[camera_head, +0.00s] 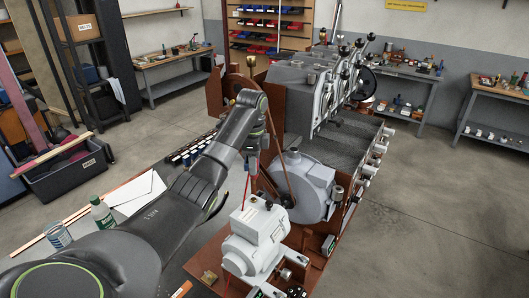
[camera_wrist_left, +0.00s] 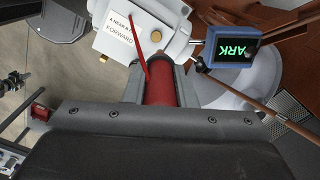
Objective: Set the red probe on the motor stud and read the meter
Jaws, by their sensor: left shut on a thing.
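My left gripper (camera_head: 251,158) is shut on the red probe (camera_wrist_left: 161,84), which stands between its two fingers in the left wrist view. The head view shows the gripper small, above and behind the white motor (camera_head: 255,238). The motor's white casing (camera_wrist_left: 178,17) and printed label fill the top of the wrist view. Two brass studs, one at the label's right edge (camera_wrist_left: 156,36) and one lower left (camera_wrist_left: 102,58), show there. A red lead (camera_wrist_left: 138,45) crosses the label. The probe's tip contact is not clear. The blue meter (camera_wrist_left: 204,51) shows green letters like "ARK". My right gripper is not in view.
A grey round housing (camera_head: 306,185) and the roaster body (camera_head: 290,77) stand behind the motor. A brown rod (camera_wrist_left: 285,118) runs near the meter in the wrist view. A green-labelled bottle (camera_head: 102,214) stands at left. Open floor lies at right.

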